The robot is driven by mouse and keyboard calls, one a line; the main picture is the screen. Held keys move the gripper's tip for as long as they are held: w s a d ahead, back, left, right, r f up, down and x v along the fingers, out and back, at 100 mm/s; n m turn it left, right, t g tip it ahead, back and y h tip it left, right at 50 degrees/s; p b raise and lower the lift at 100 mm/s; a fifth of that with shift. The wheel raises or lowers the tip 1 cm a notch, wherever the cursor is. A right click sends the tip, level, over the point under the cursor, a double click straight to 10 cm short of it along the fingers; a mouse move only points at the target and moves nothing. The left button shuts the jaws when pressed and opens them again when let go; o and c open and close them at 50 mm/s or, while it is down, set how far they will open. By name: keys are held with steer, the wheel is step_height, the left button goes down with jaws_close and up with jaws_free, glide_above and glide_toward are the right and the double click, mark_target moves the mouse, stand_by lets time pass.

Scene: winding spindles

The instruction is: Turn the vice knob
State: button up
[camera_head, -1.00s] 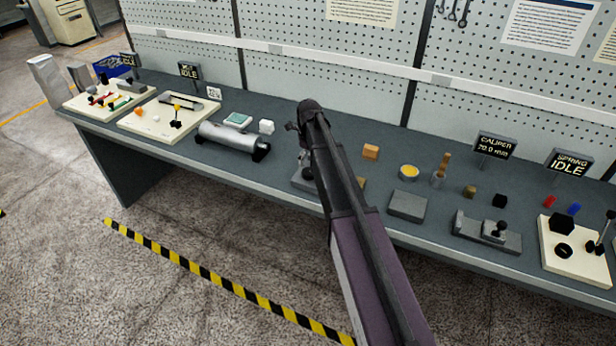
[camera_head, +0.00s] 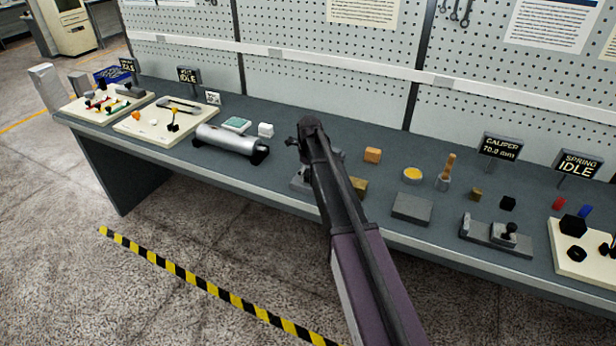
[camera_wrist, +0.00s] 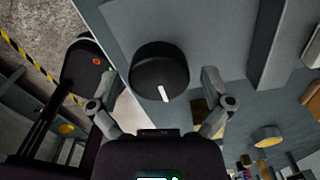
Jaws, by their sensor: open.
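In the wrist view, the black round knob (camera_wrist: 155,65) with a white mark faces me, on a light grey body (camera_wrist: 220,42) that I take to be the vice. My gripper (camera_wrist: 161,76) is open, with one finger on each side of the knob and gaps showing between. I cannot tell how far the tips are above it. In the head view, my arm's end and gripper (camera_head: 294,146) hang over a grey base (camera_head: 302,180) on the bench, and the arm hides most of it. The knob is not clear there.
A brass block (camera_head: 359,187), a flat grey block (camera_head: 411,208) and an orange block (camera_head: 372,155) stand right of my arm. A silver cylinder (camera_head: 228,139) lies to the left. A grey fixture with a black knob (camera_head: 510,230) is farther right. The pegboard (camera_head: 330,75) closes the back.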

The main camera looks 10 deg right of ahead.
steer(key=c, duration=1)
steer(key=shift+a, duration=0.25)
steer(key=shift+c, duration=0.3)
steer(key=shift+d, duration=0.2)
steer(key=shift+n, duration=0.3)
